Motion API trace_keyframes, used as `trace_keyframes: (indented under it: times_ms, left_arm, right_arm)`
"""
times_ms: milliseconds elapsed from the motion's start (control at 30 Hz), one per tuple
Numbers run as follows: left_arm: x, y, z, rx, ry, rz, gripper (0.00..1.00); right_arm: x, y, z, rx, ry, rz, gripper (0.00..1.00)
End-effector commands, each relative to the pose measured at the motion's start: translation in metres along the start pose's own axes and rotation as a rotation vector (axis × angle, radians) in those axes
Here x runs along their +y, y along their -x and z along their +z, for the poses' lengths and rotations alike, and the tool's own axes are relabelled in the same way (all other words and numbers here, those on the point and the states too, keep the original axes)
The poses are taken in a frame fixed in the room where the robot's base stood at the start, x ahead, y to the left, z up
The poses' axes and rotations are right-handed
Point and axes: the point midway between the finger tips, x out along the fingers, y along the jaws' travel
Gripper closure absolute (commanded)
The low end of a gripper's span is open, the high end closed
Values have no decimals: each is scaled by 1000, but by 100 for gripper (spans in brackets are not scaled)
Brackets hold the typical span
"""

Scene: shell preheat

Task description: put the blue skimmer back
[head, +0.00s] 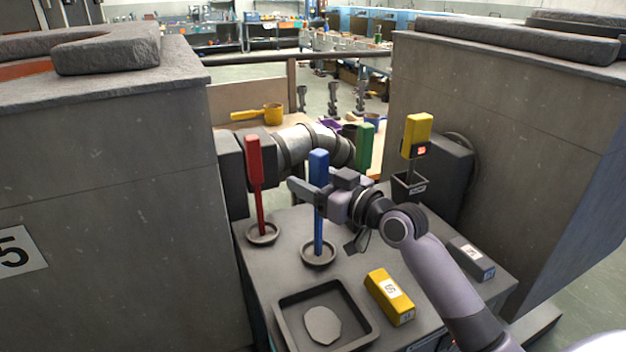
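The blue skimmer (318,168) stands upright, its blue handle and thin blue shaft showing. Its lower end is at a round dark dish (318,262) on the grey table, and I cannot tell whether it touches the bottom. My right gripper (305,190) reaches in from the right at the height of the handle's lower part. Its fingers point left and cross the handle. I cannot tell whether they are closed on it. My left gripper is not in view.
A red-handled tool (254,160) stands in a similar dish to the left. Green (365,150) and yellow (416,135) handles stand behind. In front are a tray (283,325), a yellow block (380,283) and a grey block (470,255). Tall grey walls flank both sides.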

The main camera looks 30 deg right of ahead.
Motion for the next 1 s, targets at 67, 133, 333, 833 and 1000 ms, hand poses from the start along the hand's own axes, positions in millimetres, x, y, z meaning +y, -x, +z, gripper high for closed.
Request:
trace_keyframes:
  times_ms: [67, 133, 333, 833, 1000]
  left_arm:
    - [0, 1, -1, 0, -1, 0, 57]
    - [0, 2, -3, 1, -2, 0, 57]
    - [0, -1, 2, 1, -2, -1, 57]
    - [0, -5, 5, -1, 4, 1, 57]
    - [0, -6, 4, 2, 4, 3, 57]
  right_arm:
    - [0, 0, -2, 1, 0, 0, 40]
    - [0, 0, -6, 1, -1, 0, 40]
    - [0, 26, -2, -2, 3, 0, 40]
    - [0, 103, -1, -2, 2, 1, 40]
    - [0, 115, -3, 0, 1, 1, 40]
